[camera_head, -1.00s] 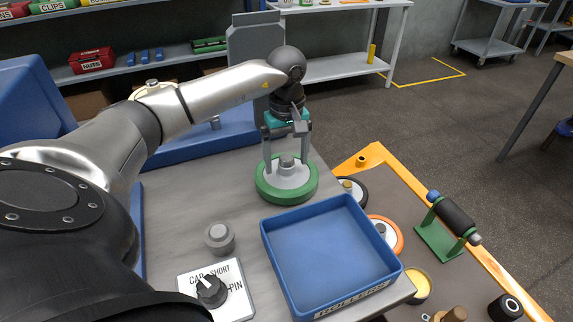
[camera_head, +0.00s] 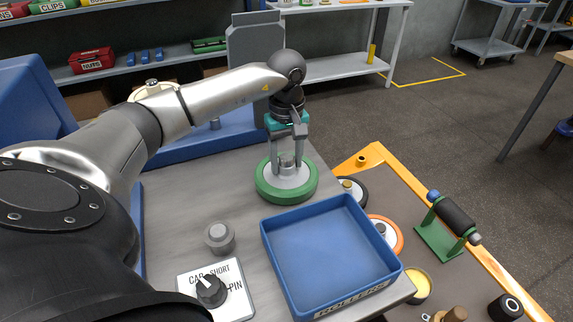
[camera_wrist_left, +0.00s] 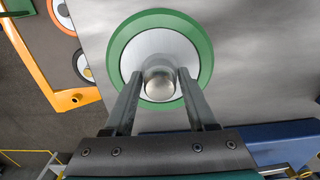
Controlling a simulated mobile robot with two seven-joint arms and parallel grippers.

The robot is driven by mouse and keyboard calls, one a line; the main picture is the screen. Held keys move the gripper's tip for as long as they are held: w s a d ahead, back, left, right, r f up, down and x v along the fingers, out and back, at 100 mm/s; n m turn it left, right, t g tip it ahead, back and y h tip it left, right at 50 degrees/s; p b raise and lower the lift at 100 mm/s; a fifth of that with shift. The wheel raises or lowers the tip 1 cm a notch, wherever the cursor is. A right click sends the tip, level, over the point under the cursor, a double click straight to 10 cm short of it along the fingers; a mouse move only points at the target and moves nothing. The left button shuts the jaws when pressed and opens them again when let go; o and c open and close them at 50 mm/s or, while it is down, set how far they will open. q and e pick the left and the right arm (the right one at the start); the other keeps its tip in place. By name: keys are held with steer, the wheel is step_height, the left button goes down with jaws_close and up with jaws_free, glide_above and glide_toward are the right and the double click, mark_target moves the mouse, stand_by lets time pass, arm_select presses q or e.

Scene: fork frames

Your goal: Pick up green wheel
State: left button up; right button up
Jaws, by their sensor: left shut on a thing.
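The green wheel (camera_head: 267,196) lies flat on the grey table, with a white-grey disc face and a metal hub (camera_head: 287,161) standing up at its centre. In the left wrist view the green wheel (camera_wrist_left: 203,45) shows from above, with the round hub (camera_wrist_left: 160,80) between the fingers. My left gripper (camera_head: 287,163) points down over the wheel and is shut on its hub. The same left gripper (camera_wrist_left: 159,78) shows in the wrist view, one finger on each side of the hub. My right gripper is not in view.
An empty blue tray (camera_head: 330,245) labelled ROLLERS stands just in front of the wheel. A grey knob (camera_head: 219,237) and a selector switch (camera_head: 211,290) are to the left. An orange-edged board at the right holds an orange wheel (camera_head: 397,238) and a green roller stand (camera_head: 440,238).

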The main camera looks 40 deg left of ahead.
arm_select(q)
jaws_close()
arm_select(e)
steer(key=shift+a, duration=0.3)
arm_select(q)
steer(key=shift+r, duration=0.1)
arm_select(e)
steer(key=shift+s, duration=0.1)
arm_select(q)
steer(key=shift+r, duration=0.1)
